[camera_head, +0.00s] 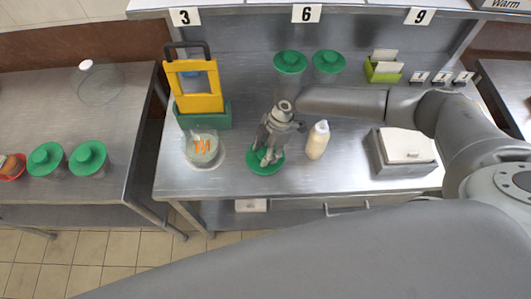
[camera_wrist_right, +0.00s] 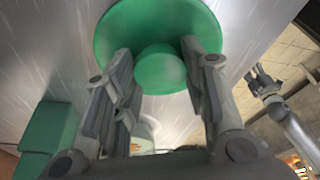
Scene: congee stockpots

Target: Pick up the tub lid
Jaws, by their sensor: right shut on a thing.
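The green round tub lid (camera_head: 266,167) with a raised knob is near the front middle of the steel table. My right gripper (camera_head: 268,152) comes down over it and is shut on its knob. In the right wrist view the lid (camera_wrist_right: 158,22) shows as a green disc, with my right gripper's fingers (camera_wrist_right: 158,85) on either side of the knob. I cannot tell whether the lid touches the table. A clear tub (camera_head: 203,162) with orange strips inside stands open just left of it. My left gripper (camera_wrist_right: 262,78) shows small at the right of the wrist view; its opening is unclear.
A cream bottle (camera_head: 317,141) stands close right of the lid. A yellow slicer on a green base (camera_head: 203,114) stands behind the tub. Two green-lidded tubs (camera_head: 290,63) (camera_head: 328,63) are at the back. A grey box (camera_head: 403,153) is at right.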

